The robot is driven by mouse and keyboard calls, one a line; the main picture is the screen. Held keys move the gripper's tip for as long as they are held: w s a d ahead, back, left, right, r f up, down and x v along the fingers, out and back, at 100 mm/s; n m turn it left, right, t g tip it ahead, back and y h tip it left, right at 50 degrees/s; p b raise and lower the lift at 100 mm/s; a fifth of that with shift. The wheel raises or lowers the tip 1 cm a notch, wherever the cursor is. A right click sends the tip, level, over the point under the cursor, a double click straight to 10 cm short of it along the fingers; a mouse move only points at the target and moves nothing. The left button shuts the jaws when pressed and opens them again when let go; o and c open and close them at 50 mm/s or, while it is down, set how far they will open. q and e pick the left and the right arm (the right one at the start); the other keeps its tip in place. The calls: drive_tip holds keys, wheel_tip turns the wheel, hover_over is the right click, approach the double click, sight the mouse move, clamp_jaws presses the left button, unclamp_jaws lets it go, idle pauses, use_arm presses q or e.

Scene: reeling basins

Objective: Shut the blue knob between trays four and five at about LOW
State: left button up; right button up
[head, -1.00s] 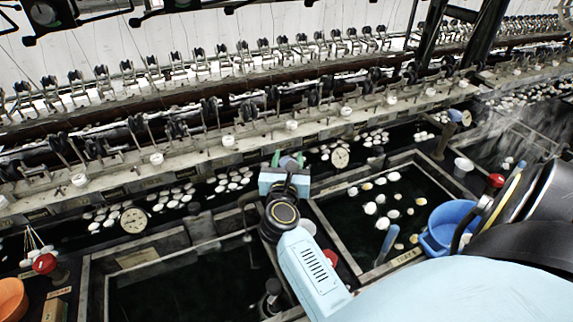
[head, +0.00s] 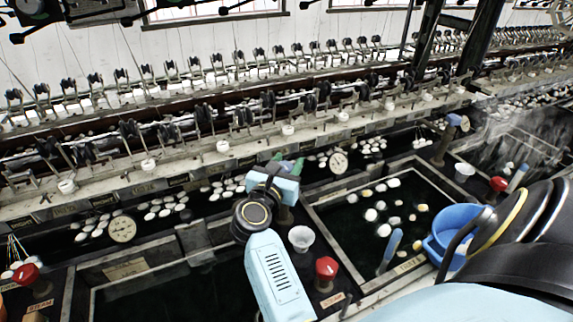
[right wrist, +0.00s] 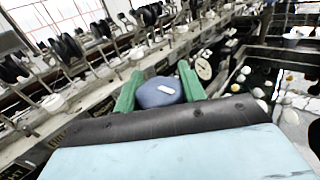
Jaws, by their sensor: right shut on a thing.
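My right gripper (head: 287,163) reaches in over the divider between two dark water trays in the head view. In the right wrist view its green fingers (right wrist: 158,92) are shut on a blue knob (right wrist: 160,93), one finger on each side. The knob has a white mark on top, seen at a slant. In the head view the gripper mostly hides this knob, and I cannot read its dial setting. My left gripper is not in view.
A red knob (head: 326,268) and a white cup (head: 301,238) stand close by on the same divider. A blue basin (head: 455,232) sits at the right. Another blue knob (head: 454,120) stands farther right. Round gauges (head: 122,229) line the trough.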

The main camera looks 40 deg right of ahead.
drive_tip(key=o, duration=1)
drive_tip(key=shift+c, duration=0.2)
drive_tip(key=shift+r, duration=0.1)
wheel_tip(320, 180, up, 10)
drive_tip(key=shift+f+p, duration=0.1)
drive_tip(key=shift+p, duration=0.8)
